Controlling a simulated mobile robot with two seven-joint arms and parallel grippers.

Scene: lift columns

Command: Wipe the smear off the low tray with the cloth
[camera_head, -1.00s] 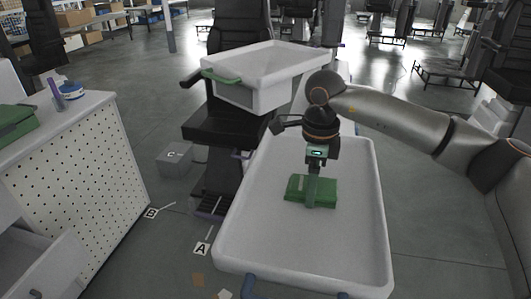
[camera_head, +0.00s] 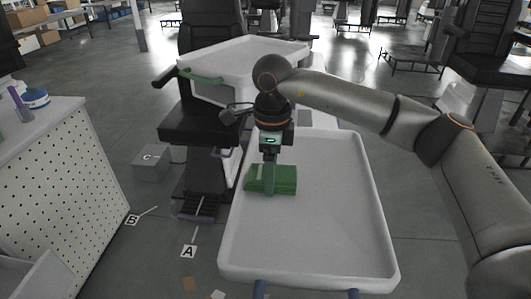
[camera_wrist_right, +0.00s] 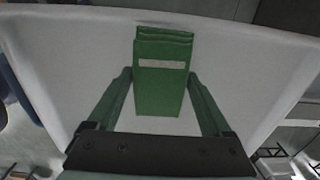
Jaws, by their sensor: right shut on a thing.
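The low tray (camera_head: 325,225) is a white, shallow, rounded tray in the middle and lower part of the head view. The cloth (camera_head: 286,180) is a folded green pad at the tray's left side, against or just above its floor; I cannot tell which. My right gripper (camera_head: 269,188) points down and is shut on the cloth. The wrist view shows the cloth (camera_wrist_right: 160,95), with a pale stripe, between the two green fingers. I cannot make out a smear on the visible tray floor; the cloth and gripper hide part of it. My left gripper is not in view.
A higher white tray (camera_head: 225,90) with a green handle stands behind the low tray, by a black column (camera_head: 208,30). A white perforated cabinet (camera_head: 60,175) is at the left. The low tray's right half is clear.

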